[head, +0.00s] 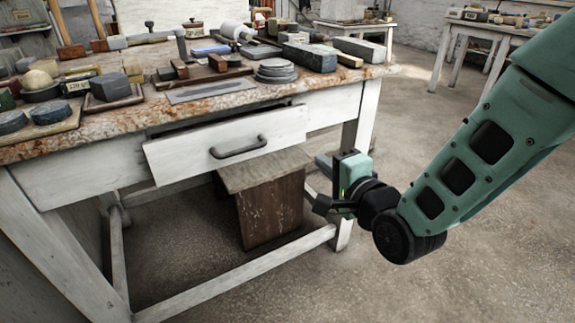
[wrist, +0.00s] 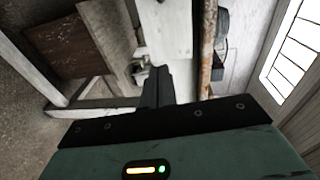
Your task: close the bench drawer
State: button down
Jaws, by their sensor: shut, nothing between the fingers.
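The bench drawer (head: 228,145) has a white front with a dark bar handle (head: 238,147). It stands partly pulled out from under the worn, rust-stained top of the bench (head: 130,116), with a dark gap showing above its front. My gripper (head: 322,168) is at the right of the drawer, lower than the handle and apart from it, near the bench's front right leg. In the wrist view my gripper's dark fingers (wrist: 157,85) are together with nothing between them. I cannot tell the drawer apart clearly in the wrist view.
A brown wooden box or stool (head: 270,210) stands under the bench. Stones, blocks and tools crowd the bench top, including a stack of grey discs (head: 276,71). Another bench (head: 490,28) stands at the back right. The floor in front is clear.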

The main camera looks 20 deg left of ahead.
jog(key=s+y, duration=0.2)
jog(key=b, duration=0.3)
send_near(280, 132)
jog(key=x, duration=0.6)
jog(key=shift+w+a+f, duration=0.15)
jog(key=shift+a, duration=0.15)
jog(key=shift+w+a, duration=0.1)
jog(key=shift+w, duration=0.05)
jog(key=x, duration=0.3)
jog(key=shift+w+a, duration=0.2)
jog(key=shift+a, duration=0.05)
jog(key=shift+w+a, duration=0.1)
jog(key=shift+a, duration=0.1)
jog(key=shift+r, duration=0.2)
jog(key=shift+f, duration=0.1)
